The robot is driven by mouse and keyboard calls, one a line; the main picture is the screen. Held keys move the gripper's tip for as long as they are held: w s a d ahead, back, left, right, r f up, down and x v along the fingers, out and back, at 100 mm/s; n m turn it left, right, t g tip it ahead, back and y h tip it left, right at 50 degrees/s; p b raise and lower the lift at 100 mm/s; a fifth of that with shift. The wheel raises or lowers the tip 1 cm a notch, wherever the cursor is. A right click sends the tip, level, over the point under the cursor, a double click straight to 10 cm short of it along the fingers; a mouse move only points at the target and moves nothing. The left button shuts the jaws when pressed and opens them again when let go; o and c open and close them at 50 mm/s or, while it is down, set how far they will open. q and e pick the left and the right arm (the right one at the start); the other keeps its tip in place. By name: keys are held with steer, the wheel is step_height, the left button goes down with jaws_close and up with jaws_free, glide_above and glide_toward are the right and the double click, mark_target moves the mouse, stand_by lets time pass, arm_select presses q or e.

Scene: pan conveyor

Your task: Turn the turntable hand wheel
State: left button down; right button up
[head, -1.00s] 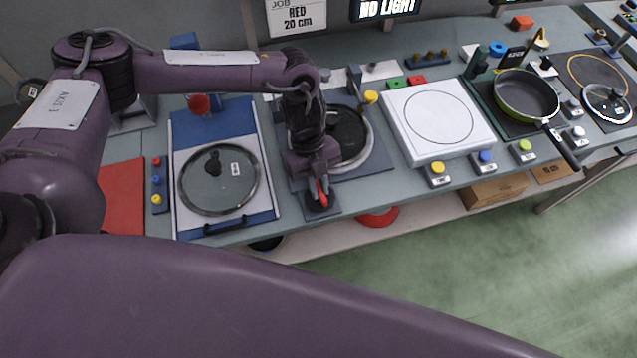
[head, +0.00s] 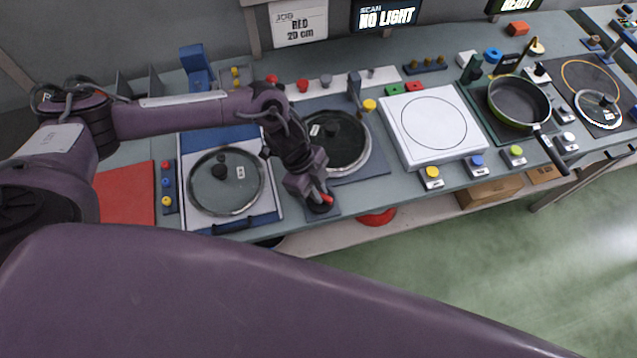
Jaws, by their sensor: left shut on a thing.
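The turntable (head: 352,150) is a dark round disc on a blue-grey plate near the table's middle. The hand wheel (head: 322,208) is a small dark disc with a red handle (head: 327,199), on a plate at the table's front edge. My left gripper (head: 318,197) reaches down to the wheel from the upper left and is shut on the red handle. The fingers hide part of the wheel. My right gripper is out of view; a large purple arm link fills the foreground.
A glass lid (head: 207,192) lies on a blue-and-white tray to the left, near a red mat (head: 125,197). A white scale-like plate (head: 408,145) and a pan (head: 515,103) stand to the right. A sign reads RED 20 cm; a screen (head: 385,14) reads NO LIGHT.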

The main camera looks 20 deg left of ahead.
arm_select(q)
steer(key=n+p, duration=0.1)
steer(key=n, duration=0.1)
steer(key=n+t+p, duration=0.1)
steer(key=p, duration=0.1)
steer(key=shift+s+r+n, duration=0.2)
steer(key=shift+r+n, duration=0.1)
steer(key=shift+n, duration=0.1)
steer(key=n+t+p, duration=0.1)
steer(key=n+p, duration=0.1)
steer(key=shift+n, duration=0.4)
steer(key=shift+d+f+n+t+y+p, duration=0.15)
steer(key=shift+n+t+y+p, duration=0.15)
steer(key=shift+n+t+p, duration=0.55)
steer(key=shift+n, duration=1.15)
steer(key=shift+y, duration=0.3)
steer(key=c, duration=1.4)
jaws_free()
steer(key=shift+f, duration=0.1)
steer(key=shift+c, duration=0.2)
steer(key=shift+s, duration=0.1)
